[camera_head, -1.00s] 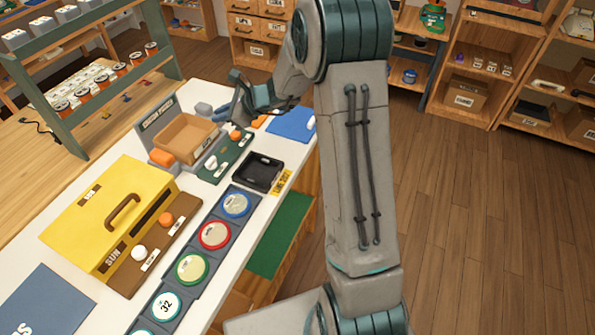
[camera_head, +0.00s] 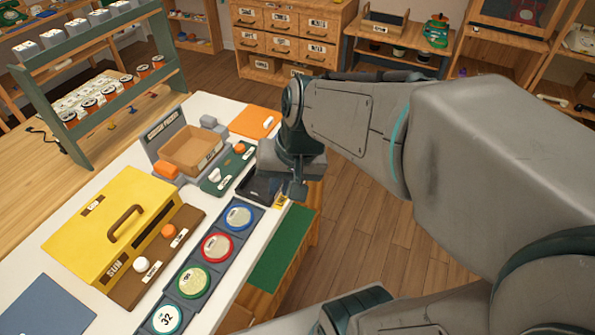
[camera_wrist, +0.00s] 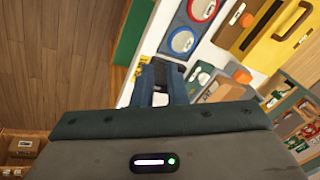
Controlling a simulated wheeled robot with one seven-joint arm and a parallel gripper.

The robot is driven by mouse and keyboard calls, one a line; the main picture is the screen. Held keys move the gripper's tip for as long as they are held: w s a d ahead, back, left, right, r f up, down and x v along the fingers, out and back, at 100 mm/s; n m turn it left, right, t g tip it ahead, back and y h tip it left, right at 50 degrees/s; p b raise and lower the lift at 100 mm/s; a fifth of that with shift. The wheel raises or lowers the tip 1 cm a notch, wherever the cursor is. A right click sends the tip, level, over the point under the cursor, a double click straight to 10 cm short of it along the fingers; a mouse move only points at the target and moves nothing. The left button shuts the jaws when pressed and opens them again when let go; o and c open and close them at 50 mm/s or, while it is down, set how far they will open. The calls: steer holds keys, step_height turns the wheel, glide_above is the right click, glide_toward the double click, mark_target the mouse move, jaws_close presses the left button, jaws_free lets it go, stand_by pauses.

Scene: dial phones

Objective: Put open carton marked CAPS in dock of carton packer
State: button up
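An open brown carton (camera_head: 190,152) sits in the grey carton packer (camera_head: 166,132), in front of its upright sign. Its label is too small to read. Another open-topped carton (camera_head: 383,24) with an unreadable label stands on the back shelf unit. My gripper (camera_head: 285,192) is low over the black tray (camera_head: 258,190) at the table's right edge, right of the packer, and partly hides the tray. In the wrist view its two fingers (camera_wrist: 161,85) stand apart with a light gap between them, and nothing is clearly held. A brown carton (camera_wrist: 226,92) shows partly behind the gripper body.
A yellow case (camera_head: 112,225) and a row of round coloured dials (camera_head: 217,247) fill the near table. A green board with knobs (camera_head: 225,170) lies beside the packer. An orange sheet (camera_head: 255,122) lies at the far end. Open floor (camera_head: 370,215) lies right of the table.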

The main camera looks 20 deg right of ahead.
steer(key=s+d+n+h, duration=0.1)
steer(key=s+d, duration=0.1)
steer(key=s+d+n+h, duration=0.1)
steer(key=s, duration=0.1)
steer(key=shift+s+d+n, duration=0.2)
steer(key=shift+d+n, duration=0.15)
steer(key=shift+n, duration=0.05)
stand_by(1.7)
